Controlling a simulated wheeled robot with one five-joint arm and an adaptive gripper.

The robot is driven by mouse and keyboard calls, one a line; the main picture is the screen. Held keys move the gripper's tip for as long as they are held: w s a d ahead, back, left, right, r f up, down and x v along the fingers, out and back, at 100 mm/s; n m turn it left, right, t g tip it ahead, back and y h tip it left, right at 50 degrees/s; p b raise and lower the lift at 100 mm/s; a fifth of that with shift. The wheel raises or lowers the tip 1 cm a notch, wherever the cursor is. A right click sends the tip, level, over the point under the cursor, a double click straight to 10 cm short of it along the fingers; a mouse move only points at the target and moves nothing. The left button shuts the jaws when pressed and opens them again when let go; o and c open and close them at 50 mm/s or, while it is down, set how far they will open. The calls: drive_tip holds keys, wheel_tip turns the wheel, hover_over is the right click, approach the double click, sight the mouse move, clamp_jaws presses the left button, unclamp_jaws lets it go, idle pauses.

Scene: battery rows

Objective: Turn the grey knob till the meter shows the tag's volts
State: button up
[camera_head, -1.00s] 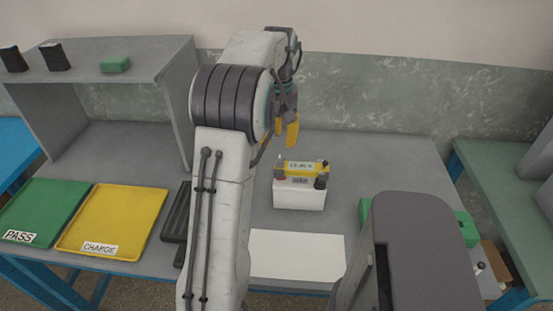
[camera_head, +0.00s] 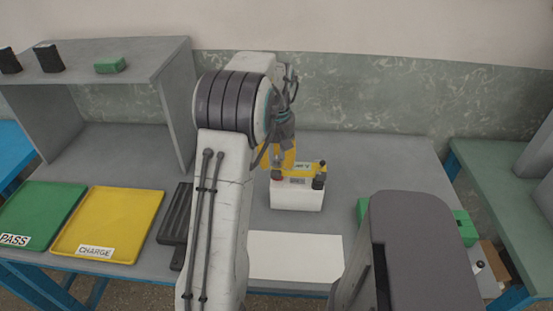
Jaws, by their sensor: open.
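A white battery (camera_head: 297,198) stands on the grey bench with a yellow meter (camera_head: 310,168) across its top. The meter's small greenish display is partly covered, and its figures are too small to read. A small grey label (camera_head: 297,181) sits on the battery's upper front; its text is unreadable. A dark round part (camera_head: 319,183) is at the battery's right top corner; I cannot tell whether it is the grey knob or a terminal. My gripper (camera_head: 279,160), with yellow fingers, is open over the meter's left end and hides that part. I cannot tell whether it touches the meter.
A green PASS tray (camera_head: 38,208) and a yellow CHARGE tray (camera_head: 112,216) lie at left, beside a dark slotted holder (camera_head: 174,215). A grey shelf unit (camera_head: 120,52) stands behind them. A blank white sheet (camera_head: 294,256) lies in front of the battery. A green object (camera_head: 465,228) is at right.

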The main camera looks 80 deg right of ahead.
drive_tip(key=shift+c, duration=0.3)
clamp_jaws()
drive_tip(key=shift+m, duration=0.3)
drive_tip(key=m+p, duration=0.1)
drive_tip(key=m, duration=0.1)
drive_tip(key=shift+m, duration=0.3)
drive_tip(key=shift+m+p, duration=0.5)
drive_tip(key=shift+m, duration=1.3)
drive_tip(key=shift+o, duration=0.3)
unclamp_jaws()
